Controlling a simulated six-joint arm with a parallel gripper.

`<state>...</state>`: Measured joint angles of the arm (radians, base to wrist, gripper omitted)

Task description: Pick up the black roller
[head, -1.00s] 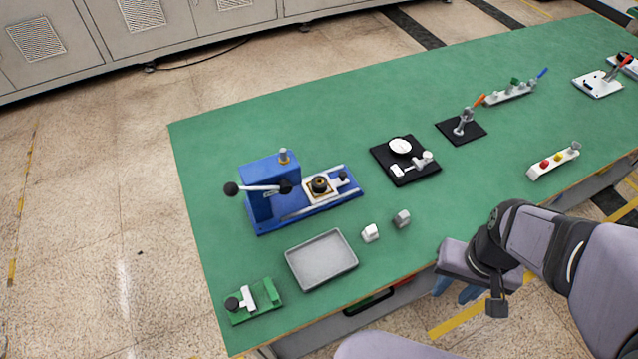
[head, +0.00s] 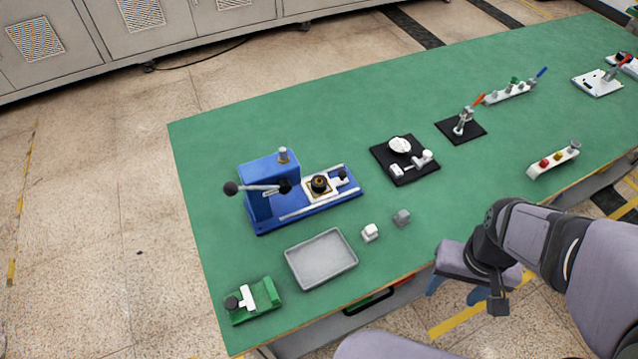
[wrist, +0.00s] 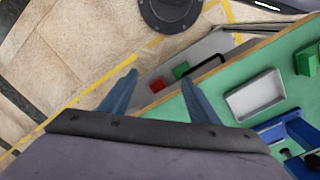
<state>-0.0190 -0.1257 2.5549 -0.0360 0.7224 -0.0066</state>
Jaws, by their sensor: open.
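I see no part that is plainly a loose black roller. A small black round piece (head: 231,303) sits at the left end of the green fixture (head: 262,296), near the table's front left. Another black cylindrical piece (head: 320,183) stands on the light plate of the blue press (head: 262,210). I cannot tell which is the roller. My gripper (head: 456,290) is open and empty, off the table's front edge, well to the right of both. Its two blue fingers stand apart in the wrist view (wrist: 160,78), with nothing between them.
A grey tray (head: 321,261) lies between the green fixture and two small blocks (head: 370,233). A black plate with a dial (head: 400,146) and other fixtures stand farther right. The green table (head: 230,145) is clear at the back left.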

